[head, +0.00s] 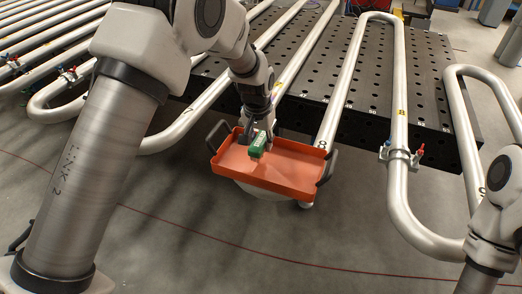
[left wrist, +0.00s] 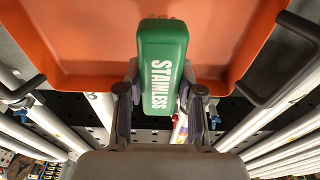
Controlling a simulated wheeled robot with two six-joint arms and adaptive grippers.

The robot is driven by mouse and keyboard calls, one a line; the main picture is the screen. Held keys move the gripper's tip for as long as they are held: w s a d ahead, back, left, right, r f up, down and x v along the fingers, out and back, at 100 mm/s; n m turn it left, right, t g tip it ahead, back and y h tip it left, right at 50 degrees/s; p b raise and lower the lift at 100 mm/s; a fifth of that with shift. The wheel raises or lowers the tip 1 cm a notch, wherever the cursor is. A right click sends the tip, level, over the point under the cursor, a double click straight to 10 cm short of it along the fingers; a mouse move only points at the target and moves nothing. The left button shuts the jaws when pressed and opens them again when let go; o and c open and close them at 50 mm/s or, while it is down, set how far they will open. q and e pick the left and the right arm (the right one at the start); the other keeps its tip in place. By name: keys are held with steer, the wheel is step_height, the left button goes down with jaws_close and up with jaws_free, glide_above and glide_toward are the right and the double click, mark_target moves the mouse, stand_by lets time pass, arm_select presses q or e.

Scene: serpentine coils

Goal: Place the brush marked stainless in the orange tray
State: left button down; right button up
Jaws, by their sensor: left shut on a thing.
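The brush marked stainless is a green block with white STAINLESS lettering; it shows in the head view (head: 258,146) and in the left wrist view (left wrist: 163,62). My left gripper (head: 259,134) is shut on it, with a finger on each side in the left wrist view (left wrist: 163,98). The orange tray (head: 225,165) has dark side handles and lies below and around the brush in the head view. In the left wrist view the tray (left wrist: 90,50) spreads behind the brush. I cannot tell whether the brush touches the tray floor. My right gripper is not in view.
Silver serpentine pipes (head: 398,185) run over a black perforated table (head: 440,85) behind and right of the tray. A clamp with red and blue ends (head: 400,154) sits on one pipe. Grey floor (head: 330,230) is open in front.

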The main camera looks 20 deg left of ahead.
mark_target(261, 163)
arm_select(q)
step_height(261, 163, down, 5)
steer(key=shift+w+a+f+p, duration=0.1)
steer(key=shift+w+a+p, duration=0.05)
steer(key=shift+p, duration=0.4)
steer(key=shift+f, duration=0.1)
steer(key=c, duration=0.7)
jaws_free()
steer(key=shift+c, duration=0.2)
steer(key=shift+f, duration=0.1)
